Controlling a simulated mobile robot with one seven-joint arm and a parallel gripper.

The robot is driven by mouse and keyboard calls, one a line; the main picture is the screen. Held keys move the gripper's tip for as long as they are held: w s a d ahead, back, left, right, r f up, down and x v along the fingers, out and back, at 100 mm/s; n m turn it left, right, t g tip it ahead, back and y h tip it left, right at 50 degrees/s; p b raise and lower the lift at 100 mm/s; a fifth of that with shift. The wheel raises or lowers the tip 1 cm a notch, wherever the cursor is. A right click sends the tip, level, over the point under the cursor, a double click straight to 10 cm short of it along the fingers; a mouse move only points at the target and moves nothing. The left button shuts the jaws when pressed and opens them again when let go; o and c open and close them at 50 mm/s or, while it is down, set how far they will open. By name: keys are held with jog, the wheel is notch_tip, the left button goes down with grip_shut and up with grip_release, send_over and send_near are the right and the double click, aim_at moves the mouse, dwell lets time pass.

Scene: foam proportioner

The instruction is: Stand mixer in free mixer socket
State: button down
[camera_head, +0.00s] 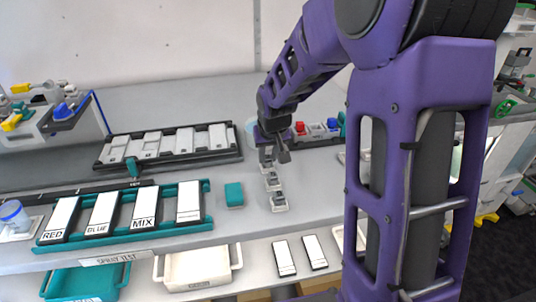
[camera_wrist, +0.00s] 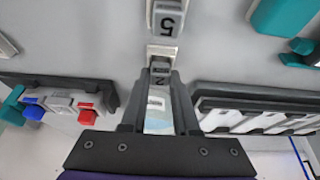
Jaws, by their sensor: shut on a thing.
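My gripper (camera_head: 268,153) points down over the grey bench, at the far end of a short row of small pale stands. In the wrist view its two dark fingers (camera_wrist: 159,85) close around a small grey block marked 2 (camera_wrist: 160,69). Whether that block is clear of its stand, I cannot tell. A larger grey block marked 5 (camera_wrist: 168,18) stands apart on the same row. No part is clearly identifiable as the mixer or its free socket. A teal rack (camera_head: 164,222) holds white plates, including RED, BLUE and MIX.
A black rack (camera_head: 170,146) with white plates lies left of my gripper. Red and blue parts (camera_head: 315,129) sit to its right. A teal block (camera_head: 234,194) stands near the row. A white bin (camera_head: 200,268) and a teal bin (camera_head: 83,284) are below the bench edge.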

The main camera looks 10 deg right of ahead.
jog(key=shift+c, duration=0.9)
grip_release()
jog(key=shift+r, duration=0.1)
jog(key=shift+r+p, duration=2.7)
jog(key=shift+r, duration=1.25)
